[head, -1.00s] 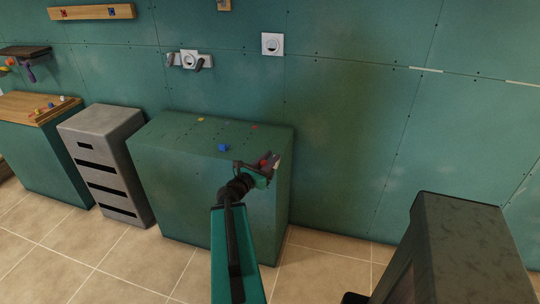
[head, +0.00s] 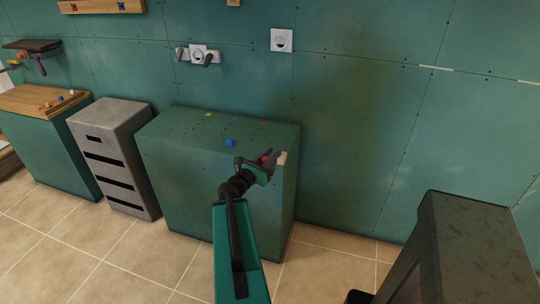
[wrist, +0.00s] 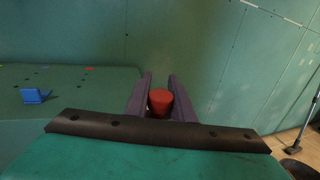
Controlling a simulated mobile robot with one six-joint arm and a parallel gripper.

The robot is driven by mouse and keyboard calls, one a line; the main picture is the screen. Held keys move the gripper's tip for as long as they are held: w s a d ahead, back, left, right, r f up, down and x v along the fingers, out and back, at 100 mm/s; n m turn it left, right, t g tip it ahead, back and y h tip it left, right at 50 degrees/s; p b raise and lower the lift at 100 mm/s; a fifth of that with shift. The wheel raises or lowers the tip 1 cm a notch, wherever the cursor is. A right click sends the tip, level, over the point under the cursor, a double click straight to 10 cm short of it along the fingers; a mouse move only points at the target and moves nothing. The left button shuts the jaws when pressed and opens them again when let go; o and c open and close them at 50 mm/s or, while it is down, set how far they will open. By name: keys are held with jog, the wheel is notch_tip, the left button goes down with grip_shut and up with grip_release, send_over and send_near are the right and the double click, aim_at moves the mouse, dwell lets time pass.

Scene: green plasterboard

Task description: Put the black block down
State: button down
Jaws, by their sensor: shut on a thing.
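My gripper (head: 271,158) is above the front right part of the green cabinet top (head: 185,128), near its right edge. In the wrist view its two purple fingers (wrist: 158,85) are on either side of a red, rounded block (wrist: 160,102). The red block also shows small between the fingers in the head view (head: 266,158). My gripper is shut on it. I cannot make out a black block in either view. A pale patch shows at the fingertips in the head view, too small to identify.
A blue block (head: 230,143) lies on the cabinet top left of my gripper; it also shows in the wrist view (wrist: 36,95). Small yellow (head: 208,114) and red (head: 262,123) marks or pieces lie further back. A grey drawer unit (head: 112,150) stands left. The wall rises behind.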

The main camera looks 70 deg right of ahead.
jog(key=w+a+r+n+t, duration=0.1)
jog(key=w+a+n+t, duration=0.25)
jog(key=w+a, duration=1.1)
jog(key=w+a+r+n+t, duration=0.15)
jog(key=w+a+t, duration=0.35)
jog(key=w+a, duration=1)
jog(key=w+a+n+t+y, duration=0.1)
jog(key=w+a+t, duration=0.1)
jog(key=a, duration=1)
jog(key=w+a+n+t+y, duration=0.1)
jog(key=w+a, duration=0.4)
jog(key=a, duration=0.7)
jog(key=w+a+n+t+y, duration=0.1)
jog(key=w+a+n+t, duration=0.2)
jog(key=a, duration=0.9)
jog(key=shift+w+a+r, duration=0.2)
jog(key=shift+w+a, duration=0.15)
jog(key=shift+w, duration=0.35)
jog(key=shift+t, duration=0.25)
